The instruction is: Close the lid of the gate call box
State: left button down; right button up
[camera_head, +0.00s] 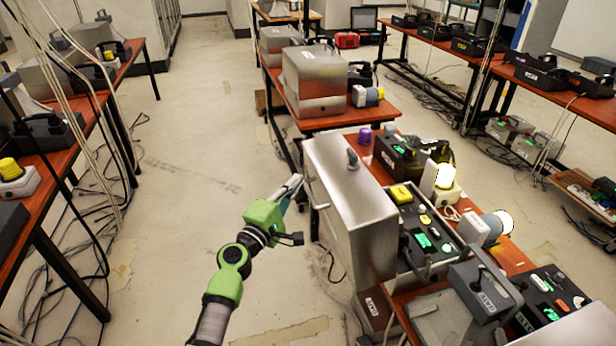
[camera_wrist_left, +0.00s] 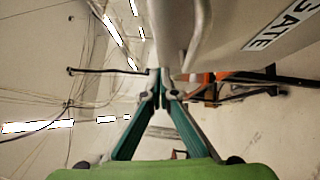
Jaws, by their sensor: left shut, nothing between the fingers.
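The gate call box shows in the head view with its control panel (camera_head: 428,238) exposed, carrying green lights and a yellow part. Its large silver metal lid (camera_head: 345,200) stands open on the panel's left side. In the left wrist view, a grey metal surface (camera_wrist_left: 225,35) carries a "GATE" label (camera_wrist_left: 280,25). My left gripper (camera_head: 296,184) is shut and empty, just left of the lid; I cannot tell if it touches. Its teal fingers meet in the left wrist view (camera_wrist_left: 161,84), close to the metal. My right gripper is not in view.
Other call boxes stand along the same orange table, including a closed silver one (camera_head: 315,80) behind and a grey-lidded one (camera_head: 480,290) in front. A lit yellow-white lamp (camera_head: 445,177) stands right of the lid. The floor (camera_head: 190,190) on the left is mostly open.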

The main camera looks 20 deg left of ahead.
aim_at(315, 170)
pick_arm(q)
jog(key=d, duration=0.1)
jog(key=w+d, duration=0.1)
jog(key=d, duration=0.1)
jog(key=shift+w+r+p, duration=0.15)
jog(key=shift+r+p, duration=0.15)
jog(key=shift+r, duration=0.05)
jog(key=shift+w, duration=0.1)
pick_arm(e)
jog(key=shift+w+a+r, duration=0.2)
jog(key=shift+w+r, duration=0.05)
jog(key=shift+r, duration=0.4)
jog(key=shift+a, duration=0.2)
pick_arm(q)
jog(key=shift+w+r, duration=0.1)
jog(key=shift+w, duration=0.05)
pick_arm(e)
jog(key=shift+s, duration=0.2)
